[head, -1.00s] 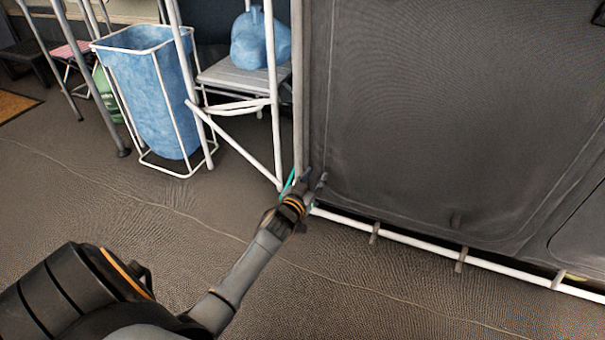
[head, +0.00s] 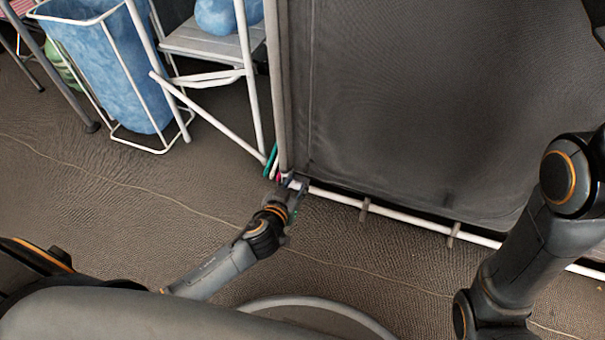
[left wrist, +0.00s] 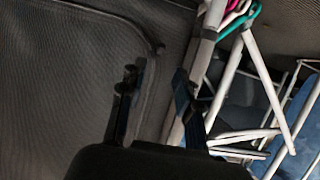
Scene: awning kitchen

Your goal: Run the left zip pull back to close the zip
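The dark grey fabric panel (head: 420,100) has a zip seam (left wrist: 120,15) that curves round a corner in the left wrist view. A small dark piece (left wrist: 160,49) on that seam may be the left zip pull; it is too dim to be sure. My left gripper (head: 291,184) is low at the panel's bottom left corner. In the left wrist view its two fingers (left wrist: 156,88) stand apart with nothing clearly between them, and the small dark piece lies just beyond them. My right arm enters the head view at the right; its gripper is out of view.
A white frame rail (head: 400,215) runs along the panel's bottom edge. White tubes and a grey step (head: 210,40) stand left of the panel, beside a blue bag in a white stand (head: 105,70). Teal and pink pieces (left wrist: 245,15) sit close to my left gripper.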

